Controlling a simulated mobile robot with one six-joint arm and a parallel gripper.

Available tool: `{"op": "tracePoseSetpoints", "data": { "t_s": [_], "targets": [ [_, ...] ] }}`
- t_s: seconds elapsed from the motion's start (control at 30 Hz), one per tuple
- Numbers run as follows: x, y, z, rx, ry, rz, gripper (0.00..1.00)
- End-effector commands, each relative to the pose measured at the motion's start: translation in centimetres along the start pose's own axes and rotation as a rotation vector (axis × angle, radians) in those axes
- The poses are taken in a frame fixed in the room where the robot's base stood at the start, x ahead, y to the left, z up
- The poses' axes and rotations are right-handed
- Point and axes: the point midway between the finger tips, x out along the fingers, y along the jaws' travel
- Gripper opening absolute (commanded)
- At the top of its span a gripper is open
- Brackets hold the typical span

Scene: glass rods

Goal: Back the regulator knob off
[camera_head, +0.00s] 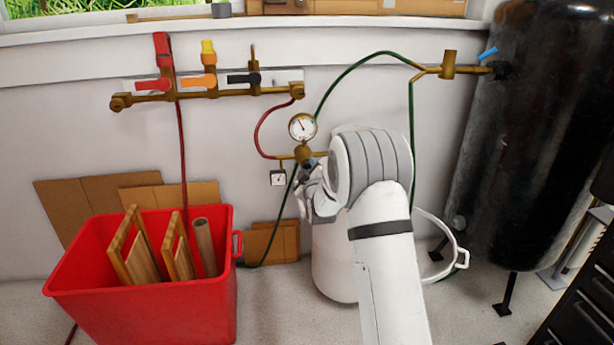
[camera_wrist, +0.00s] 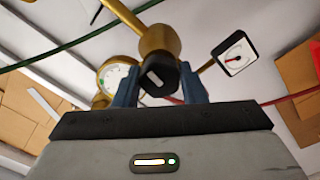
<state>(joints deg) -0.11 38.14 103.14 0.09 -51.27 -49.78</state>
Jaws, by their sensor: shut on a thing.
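The regulator (camera_head: 304,154) is a brass body on the wall line, with a round white gauge (camera_head: 302,127) above it and a small square gauge (camera_head: 278,178) at its lower left. In the wrist view the brass body (camera_wrist: 154,42) fills the top middle. Its black knob (camera_wrist: 161,82) sits between the two blue fingers of my gripper (camera_wrist: 159,88). My gripper is shut on the knob, one finger on each side. In the head view my gripper (camera_head: 309,179) is just below the regulator, and the knob is hidden or too small to make out.
A manifold with red, orange and black valve handles (camera_head: 200,84) is on the wall at the left. A red bin (camera_head: 140,300) with wooden pieces stands below it. A large black tank (camera_head: 530,130) stands at right. Green hoses (camera_head: 352,68) run close to my arm.

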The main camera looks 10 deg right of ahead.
Motion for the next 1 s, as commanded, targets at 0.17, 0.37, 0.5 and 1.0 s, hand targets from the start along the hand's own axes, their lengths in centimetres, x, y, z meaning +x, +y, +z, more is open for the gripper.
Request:
{"op": "tracePoseSetpoints", "data": {
  "t_s": [0.17,0.37,0.5,1.0],
  "targets": [
    [0.02,-0.13,-0.03,-0.076,0.003,0.001,0.15],
    [0.02,-0.07,-0.1,-0.12,0.002,0.0,0.15],
    [0.03,-0.05,-0.13,-0.13,0.002,0.0,0.15],
    [0.02,-0.04,-0.11,-0.13,0.002,0.0,0.52]
  ]
}}
